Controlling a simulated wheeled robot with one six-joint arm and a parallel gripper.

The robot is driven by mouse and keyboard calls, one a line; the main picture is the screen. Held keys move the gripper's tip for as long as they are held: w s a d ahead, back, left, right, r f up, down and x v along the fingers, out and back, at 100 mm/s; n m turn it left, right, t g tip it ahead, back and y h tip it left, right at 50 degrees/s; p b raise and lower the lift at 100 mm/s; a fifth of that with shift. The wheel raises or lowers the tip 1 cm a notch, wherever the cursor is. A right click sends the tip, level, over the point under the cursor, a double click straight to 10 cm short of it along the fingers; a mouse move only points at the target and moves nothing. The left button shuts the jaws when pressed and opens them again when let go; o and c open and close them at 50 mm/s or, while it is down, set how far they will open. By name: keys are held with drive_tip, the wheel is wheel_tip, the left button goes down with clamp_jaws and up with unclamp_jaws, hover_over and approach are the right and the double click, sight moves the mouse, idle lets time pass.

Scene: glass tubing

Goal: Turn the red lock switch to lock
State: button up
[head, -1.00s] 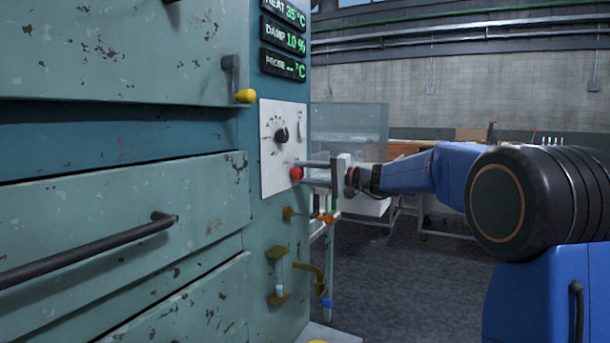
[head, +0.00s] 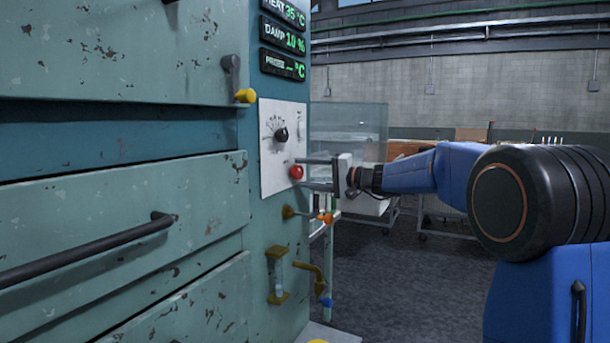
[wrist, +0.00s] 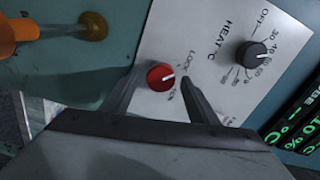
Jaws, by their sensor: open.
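The red lock switch (head: 296,172) is a round red knob with a white mark, low on the white control plate (head: 270,150). In the wrist view the red knob (wrist: 161,77) sits between my two fingers, with "LOCK" printed beside it and other lettering partly hidden by a finger. Its white mark points right in that view, toward neither word clearly.
A black heat dial (head: 281,135) is above the red knob on the same plate. An orange-tipped lever (head: 324,218) and brass fittings (head: 277,275) are below. A yellow-ended handle (head: 245,96) is above left. Open floor lies to the right.

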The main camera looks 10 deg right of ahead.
drive_tip(key=v, duration=1.7)
drive_tip(key=shift+w, duration=0.1)
drive_tip(key=s+a+f+n+g+h, duration=0.1)
drive_tip(key=s+a+f+g+h, duration=0.3)
drive_tip(key=s+f, duration=0.55)
drive_tip(key=s+a+f+n+g+h, duration=0.15)
drive_tip(key=s+a+f, duration=0.4)
drive_tip(key=s, duration=0.75)
drive_tip(key=s+d+f+n+h, duration=0.1)
drive_tip(key=s+d+f+h, duration=0.3)
drive_tip(key=s+f, duration=0.4)
drive_tip(key=s+d+f+n+h, duration=0.1)
drive_tip(key=s+d+f+h, duration=0.4)
drive_tip(key=s, duration=0.8)
wheel_tip(320, 180, down, 4)
drive_tip(key=shift+d+r, duration=0.1)
drive_tip(key=shift+d, duration=0.45)
